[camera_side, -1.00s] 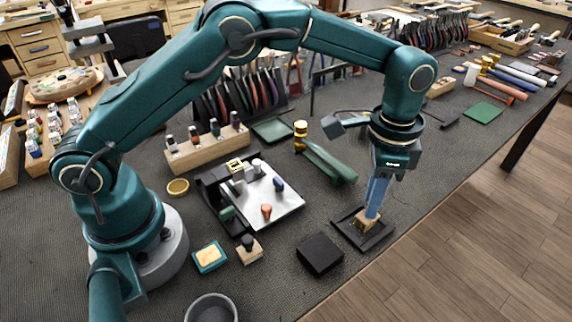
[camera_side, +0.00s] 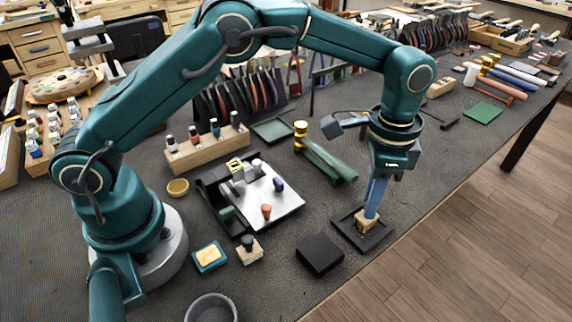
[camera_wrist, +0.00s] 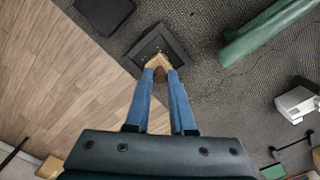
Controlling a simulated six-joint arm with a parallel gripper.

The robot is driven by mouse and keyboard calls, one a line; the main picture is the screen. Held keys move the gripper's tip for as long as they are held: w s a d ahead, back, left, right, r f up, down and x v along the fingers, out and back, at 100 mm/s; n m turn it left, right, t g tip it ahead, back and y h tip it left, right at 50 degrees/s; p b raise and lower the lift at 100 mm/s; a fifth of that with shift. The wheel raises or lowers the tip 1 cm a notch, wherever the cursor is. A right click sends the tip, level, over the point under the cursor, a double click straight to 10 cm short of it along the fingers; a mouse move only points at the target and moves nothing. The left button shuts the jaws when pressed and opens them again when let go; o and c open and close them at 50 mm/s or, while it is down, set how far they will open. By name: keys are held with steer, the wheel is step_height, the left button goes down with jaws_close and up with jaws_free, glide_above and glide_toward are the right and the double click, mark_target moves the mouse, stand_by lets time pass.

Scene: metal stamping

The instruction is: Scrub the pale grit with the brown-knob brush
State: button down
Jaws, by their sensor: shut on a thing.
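My gripper (camera_side: 371,211) points down at the right of the bench, its blue fingers shut on a tan wooden block (camera_side: 366,222). The block is at the middle of a shallow black square tray (camera_side: 347,232). In the wrist view the fingers (camera_wrist: 159,68) hold the block (camera_wrist: 157,62) over the tray (camera_wrist: 176,43). Any knob on the block is hidden between the fingers, so its colour cannot be told. I cannot clearly make out pale grit in the tray. Another tan block with a dark knob (camera_side: 248,251) stands left of the tray.
A black square block (camera_side: 319,254) lies just left of the tray. A bright metal plate (camera_side: 285,204) carries small knobbed pieces, one orange-brown (camera_side: 266,211). A green bar (camera_side: 328,161) lies behind. The bench edge is close on the right.

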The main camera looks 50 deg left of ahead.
steer(key=shift+w, duration=0.15)
steer(key=shift+s, duration=0.85)
steer(key=shift+r, duration=1)
step_height(320, 180, up, 6)
stand_by(0.4)
